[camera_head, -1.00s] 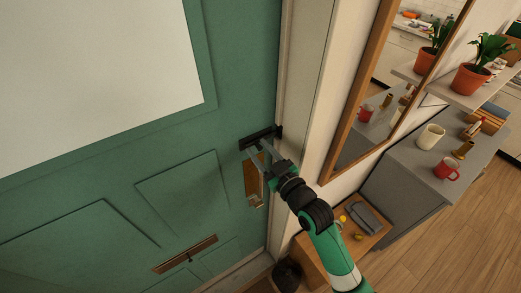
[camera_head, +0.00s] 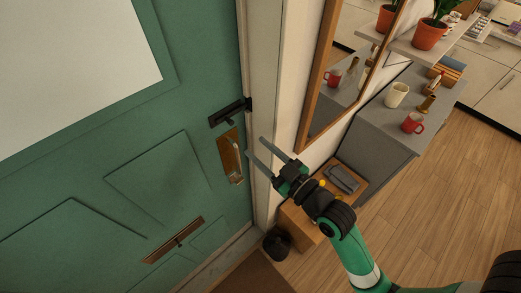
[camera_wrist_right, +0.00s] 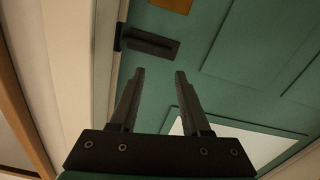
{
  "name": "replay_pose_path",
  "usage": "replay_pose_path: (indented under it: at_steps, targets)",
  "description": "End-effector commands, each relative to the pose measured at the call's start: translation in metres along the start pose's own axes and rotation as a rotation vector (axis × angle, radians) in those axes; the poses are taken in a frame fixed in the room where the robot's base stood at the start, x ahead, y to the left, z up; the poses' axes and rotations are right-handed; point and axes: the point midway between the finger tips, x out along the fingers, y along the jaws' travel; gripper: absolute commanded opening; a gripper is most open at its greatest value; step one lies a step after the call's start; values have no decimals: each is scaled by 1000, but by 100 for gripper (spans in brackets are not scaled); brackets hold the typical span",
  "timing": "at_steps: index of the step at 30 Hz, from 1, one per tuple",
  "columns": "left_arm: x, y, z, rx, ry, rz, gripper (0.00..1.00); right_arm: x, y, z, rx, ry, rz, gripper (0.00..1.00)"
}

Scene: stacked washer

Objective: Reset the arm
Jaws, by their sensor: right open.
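My right gripper (camera_head: 267,157) is open and empty in the head view. It hangs in front of the white door frame, to the right of the brass door handle (camera_head: 233,160), and looks apart from it. In the right wrist view its two fingers (camera_wrist_right: 158,75) are spread with nothing between them. The green door (camera_head: 150,185) looks closed, with a black latch (camera_head: 230,111) above the handle at its right edge. The latch also shows in the right wrist view (camera_wrist_right: 150,43). My left gripper is out of view.
A wood-framed mirror (camera_head: 350,75) hangs on the wall right of the door. Below it is a small wooden cabinet (camera_head: 305,228). A grey counter (camera_head: 395,125) carries a red mug (camera_head: 413,123) and a cream cup (camera_head: 397,95). The wooden floor (camera_head: 450,190) at right is clear.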

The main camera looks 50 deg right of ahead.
Motion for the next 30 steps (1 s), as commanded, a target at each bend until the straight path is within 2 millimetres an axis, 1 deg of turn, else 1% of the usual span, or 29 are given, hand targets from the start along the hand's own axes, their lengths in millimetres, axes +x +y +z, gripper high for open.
replay_pose_path:
  at_steps: [14, 16, 17, 20, 21, 23, 24, 25, 26, 27, 29, 30]
  targets:
    - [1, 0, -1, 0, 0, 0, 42, 1, 0, -1, 0, 0, -2, 47]
    - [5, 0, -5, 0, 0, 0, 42, 2, -4, -11, 0, 11, -12, 47]
    - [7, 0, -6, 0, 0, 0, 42, 5, -5, -20, -1, 24, -16, 47]
    - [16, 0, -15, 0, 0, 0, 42, 17, -9, -70, -4, 110, -32, 47]
    - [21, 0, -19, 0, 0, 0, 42, 23, -11, -99, -6, 162, -39, 47]
    - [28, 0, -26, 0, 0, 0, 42, 29, -14, -150, -8, 253, -47, 47]
    - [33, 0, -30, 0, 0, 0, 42, 32, -16, -187, -8, 318, -53, 47]
    - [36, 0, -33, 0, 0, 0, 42, 32, -17, -214, -7, 364, -57, 47]
    - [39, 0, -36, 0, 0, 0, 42, 32, -19, -241, -2, 411, -61, 47]
    - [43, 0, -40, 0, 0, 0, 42, 30, -20, -277, 6, 472, -65, 47]
    - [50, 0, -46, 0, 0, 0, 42, 22, -21, -331, 24, 564, -71, 47]
    - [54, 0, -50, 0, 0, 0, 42, 15, -21, -365, 41, 623, -77, 47]
